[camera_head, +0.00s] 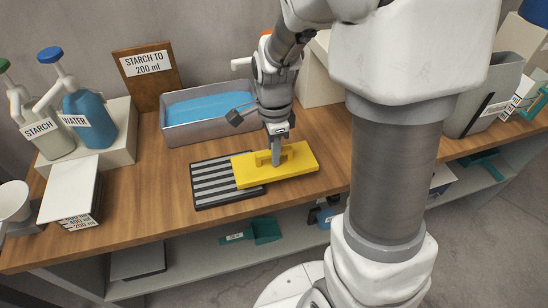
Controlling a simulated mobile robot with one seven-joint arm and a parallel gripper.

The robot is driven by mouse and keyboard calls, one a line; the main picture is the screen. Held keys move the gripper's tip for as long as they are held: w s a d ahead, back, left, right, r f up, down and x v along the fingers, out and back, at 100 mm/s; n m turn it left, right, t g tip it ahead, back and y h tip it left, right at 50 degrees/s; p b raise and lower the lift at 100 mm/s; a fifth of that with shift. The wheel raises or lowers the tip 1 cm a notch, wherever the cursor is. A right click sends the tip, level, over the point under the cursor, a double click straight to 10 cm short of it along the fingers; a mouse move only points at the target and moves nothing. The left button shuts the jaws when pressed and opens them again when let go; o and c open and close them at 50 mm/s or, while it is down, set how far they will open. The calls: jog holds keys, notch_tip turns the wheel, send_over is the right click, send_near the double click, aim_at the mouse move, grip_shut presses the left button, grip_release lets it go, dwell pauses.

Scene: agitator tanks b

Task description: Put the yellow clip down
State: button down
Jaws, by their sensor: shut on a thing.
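The yellow clip (299,163) is a flat yellow rectangular piece with a raised part in its middle. It lies level at the front middle of the wooden counter, its left end over the right part of a black-and-grey striped mat (214,184). My gripper (276,158) points down from above and is shut on the raised part. The fingers hide some of that part. I cannot tell whether the clip touches the mat and counter or hangs just above them.
A grey tub (168,132) with blue content stands just behind. Starch (54,143) and water (99,135) pump bottles stand on a white block at left. A sign (147,66) reads "STARCH TO 200 ml".

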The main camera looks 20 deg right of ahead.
jog(key=shift+f, duration=0.75)
jog(key=shift+f, duration=0.15)
jog(key=shift+f+b, duration=0.25)
jog(key=shift+b, duration=0.05)
jog(key=c, duration=0.8)
grip_release()
jog(key=shift+r, duration=0.2)
